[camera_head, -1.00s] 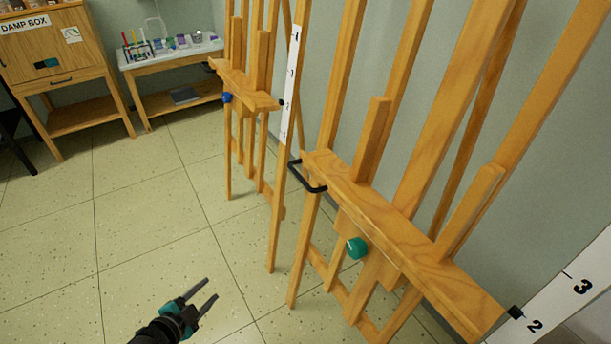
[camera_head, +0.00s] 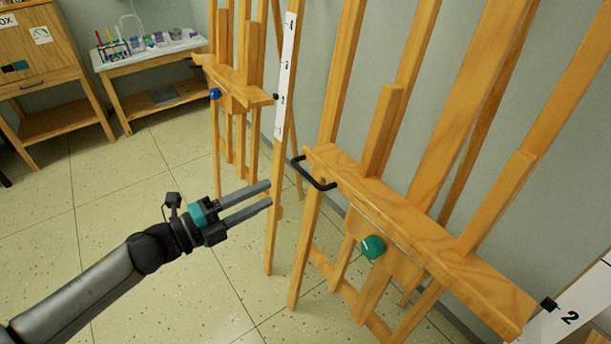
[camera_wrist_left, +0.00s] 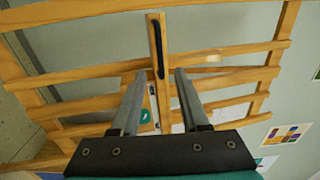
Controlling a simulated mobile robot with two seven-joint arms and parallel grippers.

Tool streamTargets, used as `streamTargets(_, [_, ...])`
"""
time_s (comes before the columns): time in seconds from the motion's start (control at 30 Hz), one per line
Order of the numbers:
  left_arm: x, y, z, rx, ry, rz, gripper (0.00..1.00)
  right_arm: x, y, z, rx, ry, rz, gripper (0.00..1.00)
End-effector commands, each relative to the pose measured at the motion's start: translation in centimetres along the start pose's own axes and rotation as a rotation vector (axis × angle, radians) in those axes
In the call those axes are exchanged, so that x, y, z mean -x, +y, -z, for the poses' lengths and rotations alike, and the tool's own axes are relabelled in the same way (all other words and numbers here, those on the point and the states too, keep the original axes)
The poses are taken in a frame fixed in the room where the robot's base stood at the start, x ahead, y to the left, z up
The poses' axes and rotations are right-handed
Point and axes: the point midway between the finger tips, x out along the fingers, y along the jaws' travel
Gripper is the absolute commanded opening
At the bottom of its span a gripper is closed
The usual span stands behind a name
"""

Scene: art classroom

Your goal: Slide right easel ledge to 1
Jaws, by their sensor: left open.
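The right easel's wooden ledge (camera_head: 430,240) spans the right of the head view. It has a black handle (camera_head: 312,174) at its left end, a green knob (camera_head: 372,247) below, and a black pointer (camera_head: 548,304) at its right end beside a white number scale (camera_head: 575,313) reading 2. My left gripper (camera_head: 270,195) is open and empty, left of the handle in the picture and apart from it. In the left wrist view my open fingers (camera_wrist_left: 160,74) point toward the ledge, with the black handle (camera_wrist_left: 157,48) appearing between and beyond them. My right gripper is not in view.
A second easel with its own ledge (camera_head: 232,82), blue knob (camera_head: 215,94) and number scale (camera_head: 286,75) stands farther back. A table (camera_head: 150,50) with art supplies and a wooden cabinet (camera_head: 35,55) stand at the back left. The tiled floor (camera_head: 130,200) between is clear.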

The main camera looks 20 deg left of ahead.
Motion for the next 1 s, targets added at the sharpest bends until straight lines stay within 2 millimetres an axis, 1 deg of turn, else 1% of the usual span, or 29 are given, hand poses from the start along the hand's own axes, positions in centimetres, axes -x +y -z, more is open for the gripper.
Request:
streamTargets(0.03, [-0.8, 0.0, -0.1, -0.003, 0.000, 0.003, 0.45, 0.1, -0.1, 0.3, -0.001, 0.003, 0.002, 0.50])
streamTargets(0.1, [-1.8, 0.0, -0.1, -0.002, 0.000, 0.002, 0.45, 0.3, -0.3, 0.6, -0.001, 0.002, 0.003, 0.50])
streamTargets(0.6, [-8.2, 0.0, -0.1, -0.001, -0.001, 0.002, 0.45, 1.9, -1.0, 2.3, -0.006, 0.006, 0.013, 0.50])
streamTargets(0.8, [-10.1, 0.0, -0.1, 0.001, -0.002, 0.001, 0.45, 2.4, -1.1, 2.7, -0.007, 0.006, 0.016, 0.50])
streamTargets(1.0, [-10.9, 0.0, -0.1, 0.001, -0.003, -0.001, 0.45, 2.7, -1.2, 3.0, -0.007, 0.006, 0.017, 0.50])
